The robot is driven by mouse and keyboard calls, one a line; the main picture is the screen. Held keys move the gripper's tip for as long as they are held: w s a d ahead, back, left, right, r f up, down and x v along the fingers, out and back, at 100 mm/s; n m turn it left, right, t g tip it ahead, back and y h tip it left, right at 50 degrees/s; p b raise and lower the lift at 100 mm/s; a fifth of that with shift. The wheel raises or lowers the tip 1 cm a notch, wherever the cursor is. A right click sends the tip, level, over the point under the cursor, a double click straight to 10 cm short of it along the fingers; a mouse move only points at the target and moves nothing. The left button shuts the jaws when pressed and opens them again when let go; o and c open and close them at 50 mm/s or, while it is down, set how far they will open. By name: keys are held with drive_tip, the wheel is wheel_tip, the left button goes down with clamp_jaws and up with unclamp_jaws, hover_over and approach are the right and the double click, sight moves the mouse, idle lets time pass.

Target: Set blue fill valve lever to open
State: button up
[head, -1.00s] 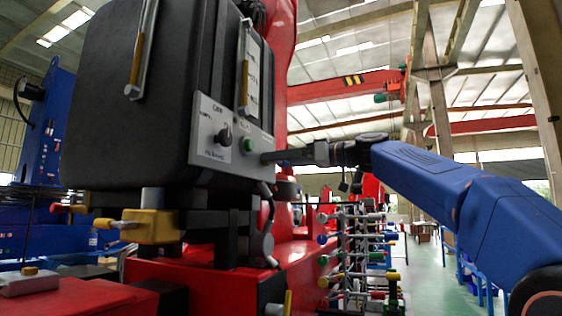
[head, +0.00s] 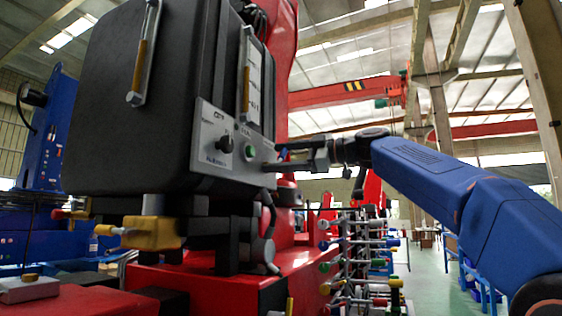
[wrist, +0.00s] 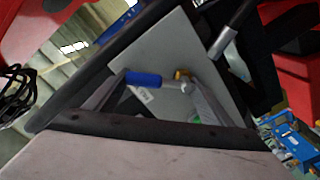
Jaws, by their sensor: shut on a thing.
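The blue fill valve lever (wrist: 143,78) shows in the wrist view on a grey panel (wrist: 165,48). It has a blue grip and a silver shank reaching right to a brass-coloured pivot (wrist: 182,74). My gripper (wrist: 160,82) has one finger at the blue grip end and the other by the silver end, with the lever held between them. In the head view my gripper (head: 274,157) is at the right edge of the grey panel (head: 215,145) on the black cabinet (head: 130,100). The lever itself cannot be made out there.
The panel carries a black knob (head: 226,144) and a green button (head: 249,151). A rack of coloured valves (head: 350,255) stands below my arm. The green aisle floor (head: 430,280) at right looks clear.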

drive_tip(key=n, duration=0.1)
drive_tip(key=s+n, duration=0.1)
drive_tip(key=n, duration=0.2)
drive_tip(key=shift+s+a+r+n, duration=0.2)
drive_tip(key=shift+r+n, duration=0.1)
drive_tip(key=shift+s+a+n, duration=0.15)
drive_tip(key=shift+s+n, duration=0.2)
drive_tip(key=shift+n, duration=0.75)
drive_tip(key=shift+s+a+n, duration=0.15)
drive_tip(key=shift+s+n, duration=0.15)
drive_tip(key=shift+n, duration=0.8)
drive_tip(key=shift+f, duration=0.1)
drive_tip(key=o, duration=1.5)
drive_tip(key=shift+o, duration=0.2)
drive_tip(key=v, duration=1.7)
drive_tip(key=shift+d, duration=0.25)
drive_tip(key=shift+s, duration=0.15)
